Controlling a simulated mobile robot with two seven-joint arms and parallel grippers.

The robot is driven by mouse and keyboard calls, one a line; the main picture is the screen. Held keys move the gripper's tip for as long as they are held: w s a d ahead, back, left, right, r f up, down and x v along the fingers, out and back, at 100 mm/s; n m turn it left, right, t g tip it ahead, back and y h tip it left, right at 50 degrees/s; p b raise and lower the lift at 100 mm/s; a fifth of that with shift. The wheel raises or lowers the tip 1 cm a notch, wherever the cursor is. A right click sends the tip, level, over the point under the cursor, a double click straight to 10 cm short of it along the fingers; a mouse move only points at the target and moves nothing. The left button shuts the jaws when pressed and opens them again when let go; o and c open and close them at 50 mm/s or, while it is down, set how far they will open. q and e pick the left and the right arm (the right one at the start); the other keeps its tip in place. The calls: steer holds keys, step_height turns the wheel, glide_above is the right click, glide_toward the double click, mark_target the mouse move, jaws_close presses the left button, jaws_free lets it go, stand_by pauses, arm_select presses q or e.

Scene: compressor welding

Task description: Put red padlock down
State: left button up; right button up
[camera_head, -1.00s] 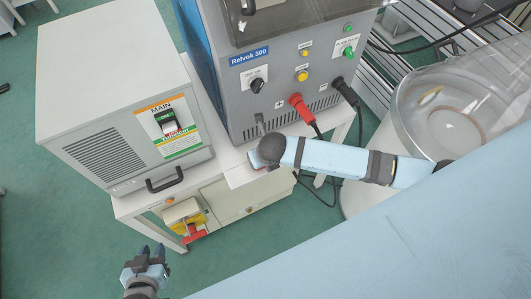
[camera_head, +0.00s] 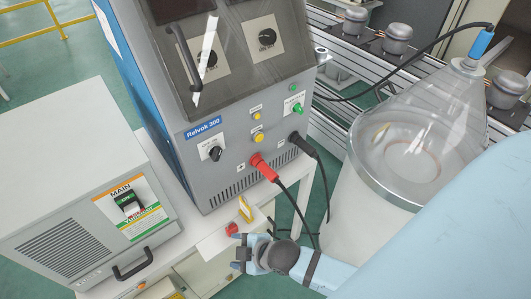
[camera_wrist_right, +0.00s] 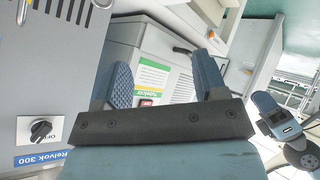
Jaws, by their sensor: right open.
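The red padlock (camera_head: 232,229) is a small red shape on the front part of the white table top, below the grey Relvok 300 machine (camera_head: 240,130). A small yellow piece (camera_head: 245,209) stands just behind it; I cannot tell if they are joined. My right gripper (camera_head: 238,252) is at the table's front edge, just on the near side of the padlock. In the right wrist view its two blue fingers (camera_wrist_right: 165,80) are apart with nothing held between them. My left gripper (camera_wrist_right: 268,108) shows at the right of that view; its jaw opening is unclear.
A light grey MAIN cabinet (camera_head: 85,180) stands left of the machine. Red (camera_head: 262,166) and black (camera_head: 298,139) plugs with cables hang at the machine's front. A clear-domed white drum (camera_head: 350,205) stands to the right, close to my right arm.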

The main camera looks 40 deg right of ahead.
steer(key=s+d+f+m+t+h, duration=0.1)
steer(key=s+d+m+t, duration=0.1)
steer(key=s+d+m, duration=0.3)
steer(key=m, duration=0.4)
steer(key=shift+f+m, duration=0.2)
steer(key=shift+m, duration=0.1)
arm_select(q)
steer(key=shift+r, duration=0.15)
arm_select(e)
steer(key=shift+d+r, duration=0.1)
